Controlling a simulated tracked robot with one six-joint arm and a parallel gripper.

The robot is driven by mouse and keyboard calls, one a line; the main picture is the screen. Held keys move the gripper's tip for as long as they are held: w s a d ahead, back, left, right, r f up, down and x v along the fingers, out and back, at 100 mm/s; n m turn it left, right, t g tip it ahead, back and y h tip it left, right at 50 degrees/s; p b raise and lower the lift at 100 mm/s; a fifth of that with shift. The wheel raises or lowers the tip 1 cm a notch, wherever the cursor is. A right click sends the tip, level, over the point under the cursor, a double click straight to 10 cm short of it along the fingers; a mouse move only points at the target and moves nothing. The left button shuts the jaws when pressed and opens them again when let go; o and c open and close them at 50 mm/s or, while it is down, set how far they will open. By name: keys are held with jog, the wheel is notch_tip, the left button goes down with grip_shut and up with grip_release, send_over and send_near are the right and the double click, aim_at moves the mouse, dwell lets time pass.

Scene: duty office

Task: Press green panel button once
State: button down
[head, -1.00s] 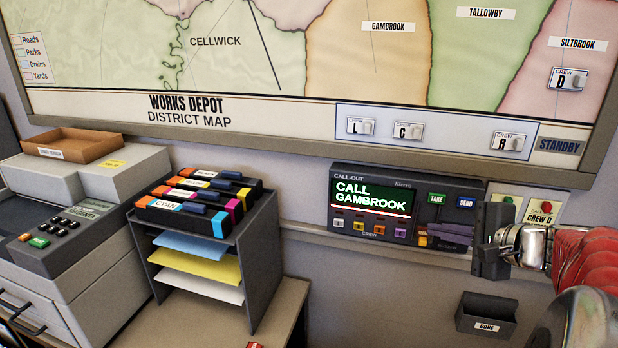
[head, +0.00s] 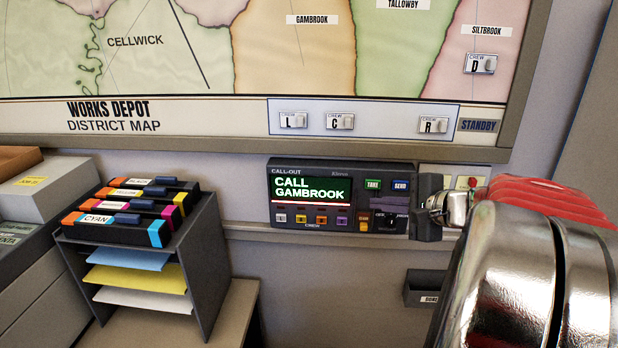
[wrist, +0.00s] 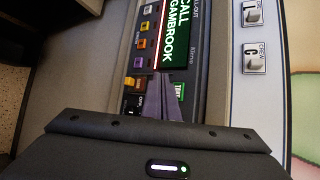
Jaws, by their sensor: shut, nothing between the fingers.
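The dark call-out panel (head: 312,165) hangs on the wall below the map. Its screen (head: 312,190) reads CALL GAMBROOK. The green button (head: 373,185), marked TAKE, is at the panel's upper right, beside a blue SEND button (head: 400,186). The green button also shows in the wrist view (wrist: 179,90), close beside my finger ends. My gripper (head: 388,207) is shut and empty, in front of the panel's lower right, a little below and right of the green button. I cannot tell the gap to the panel. My gripper's body hides part of the panel in the wrist view.
Several coloured crew buttons (head: 320,220) and an orange button (head: 363,222) sit low on the panel. A ledge (head: 250,235) runs below. A paper rack (head: 205,235) stands left, and a DONE tray (head: 417,289) is below right. The wall between them is clear.

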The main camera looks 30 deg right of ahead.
aim_at(366, 188)
jog(key=w+d, duration=0.2)
jog(key=w, duration=0.2)
jog(key=shift+w+d, duration=0.1)
jog(key=shift+d, duration=0.3)
dwell(1.8)
jog(key=shift+w+d, duration=0.25)
jog(key=shift+w, duration=0.15)
jog(key=shift+w+d, duration=0.2)
jog(key=shift+w, duration=0.1)
dwell(0.9)
jog(key=shift+s, duration=0.1)
jog(key=shift+s+a, duration=0.45)
jog(key=shift+s, duration=0.15)
dwell(0.4)
